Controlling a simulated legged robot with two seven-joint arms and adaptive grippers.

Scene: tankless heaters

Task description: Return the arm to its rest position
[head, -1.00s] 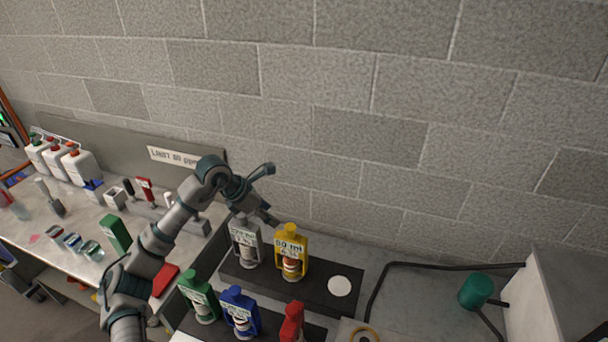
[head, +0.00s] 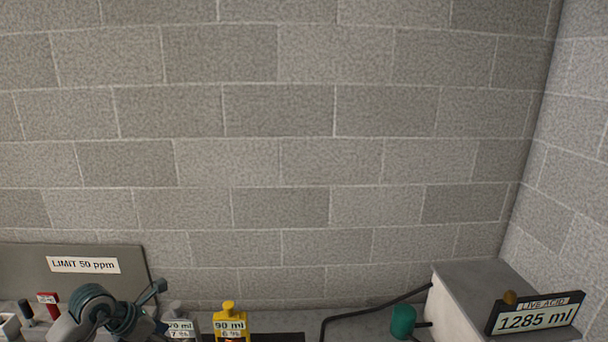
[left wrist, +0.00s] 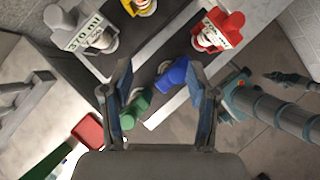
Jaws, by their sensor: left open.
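My left arm stands at the lower left of the head view, with its grey and teal joints low in front of the grey panel. A dark finger of my left gripper shows in the head view (head: 154,291). In the left wrist view my left gripper (left wrist: 161,72) is open with nothing between its fingers, pointing down over the bottles. Below and beyond it are a blue bottle (left wrist: 173,72), a green bottle (left wrist: 134,108), a red bottle (left wrist: 218,31) and a grey bottle (left wrist: 88,33). My right gripper cannot be made out.
The yellow bottle (head: 230,322) stands right of the arm. A teal cylinder (head: 403,321) and the "1285 ml" sign (head: 535,315) are further right. A limit sign (head: 83,265) hangs on the panel behind the arm. The block wall above is clear.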

